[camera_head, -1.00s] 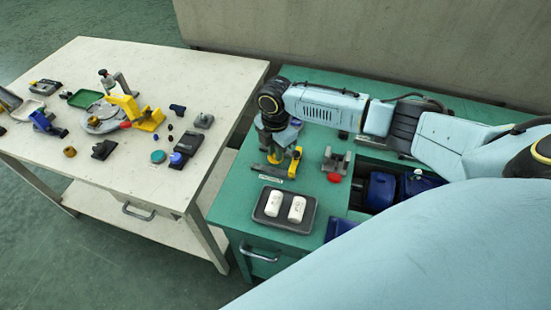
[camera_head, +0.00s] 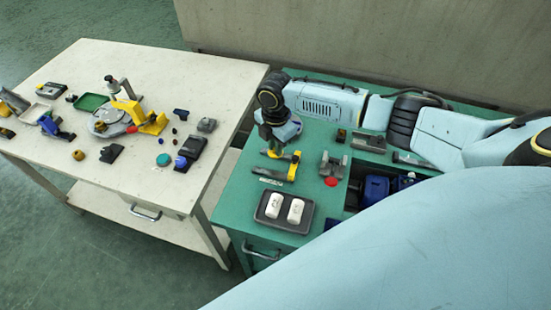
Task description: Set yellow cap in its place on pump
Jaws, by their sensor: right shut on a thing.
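My right gripper (camera_head: 277,142) points down over the back left of the green table (camera_head: 230,205). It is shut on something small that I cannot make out. Just below it in the picture is a yellow and grey fixture (camera_head: 292,168); I cannot tell whether they touch. A small round yellow piece (camera_head: 78,155) lies on the white table (camera_head: 150,65); I cannot tell whether it is the cap. Dark blue housings (camera_head: 376,189), perhaps pump parts, sit in a recess of the green table, partly hidden by my arm. My left gripper is out of view.
A dark tray (camera_head: 262,214) with two white cylinders stands at the green table's front. A grey bracket (camera_head: 334,164) and a red piece (camera_head: 331,181) are right of the fixture. Several parts, a green tray (camera_head: 91,102) and a yellow clamp (camera_head: 152,122) crowd the white table.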

